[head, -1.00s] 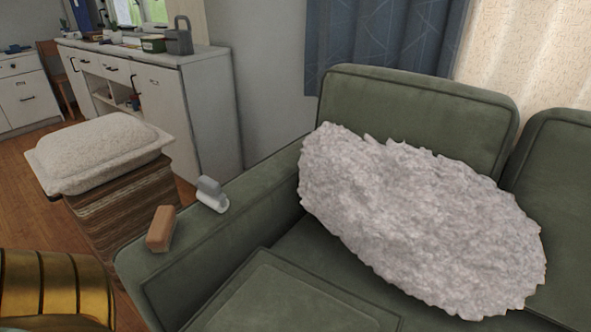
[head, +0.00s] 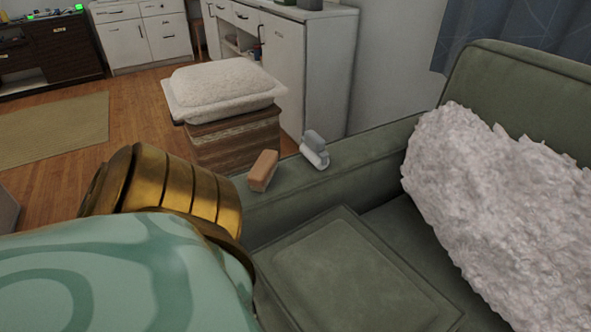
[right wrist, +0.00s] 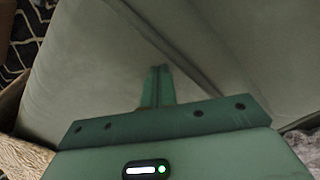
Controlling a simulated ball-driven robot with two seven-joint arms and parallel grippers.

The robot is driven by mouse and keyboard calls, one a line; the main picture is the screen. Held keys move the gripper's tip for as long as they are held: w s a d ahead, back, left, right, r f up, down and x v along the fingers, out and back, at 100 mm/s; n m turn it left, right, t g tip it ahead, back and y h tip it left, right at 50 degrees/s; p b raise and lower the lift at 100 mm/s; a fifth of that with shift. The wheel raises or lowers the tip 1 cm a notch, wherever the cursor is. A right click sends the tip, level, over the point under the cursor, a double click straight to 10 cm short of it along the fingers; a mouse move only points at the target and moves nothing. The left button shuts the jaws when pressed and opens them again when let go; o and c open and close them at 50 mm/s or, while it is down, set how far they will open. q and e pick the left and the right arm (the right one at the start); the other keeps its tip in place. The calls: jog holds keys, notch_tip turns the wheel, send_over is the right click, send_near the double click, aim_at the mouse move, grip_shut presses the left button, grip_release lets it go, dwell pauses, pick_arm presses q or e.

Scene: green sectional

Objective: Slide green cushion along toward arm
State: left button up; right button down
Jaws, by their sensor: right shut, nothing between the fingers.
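The green sofa's squarish, piped seat cushion (head: 345,275) lies beside the sofa arm (head: 365,155) in the head view. Its near side is cut off by the frame and a teal shape. My right gripper (right wrist: 155,88) shows only in the right wrist view. Its fingers are together and empty, over grey-green upholstery (right wrist: 110,55) with a diagonal seam. I cannot tell whether the fingertips touch it. My left gripper is in neither current view.
A fluffy pale cushion (head: 490,200) rests on the sofa at right. A brown block (head: 263,170) and grey-white item (head: 314,149) sit on the arm. A gold ribbed object (head: 180,195) and teal patterned shape (head: 120,270) fill the lower left.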

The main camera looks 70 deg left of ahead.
jog(key=shift+d+r+p, duration=0.15)
jog(key=shift+d+p, duration=0.15)
jog(key=shift+d, duration=0.35)
jog(key=shift+r, duration=0.15)
pick_arm(q)
jog(key=w+r+t+p, duration=0.1)
jog(key=w+r+p, duration=0.3)
jog(key=r+p, duration=0.2)
jog(key=shift+p, duration=0.4)
pick_arm(e)
notch_tip(320, 180, up, 12)
jog(key=shift+f, duration=0.25)
pick_arm(q)
jog(key=shift+w, duration=0.1)
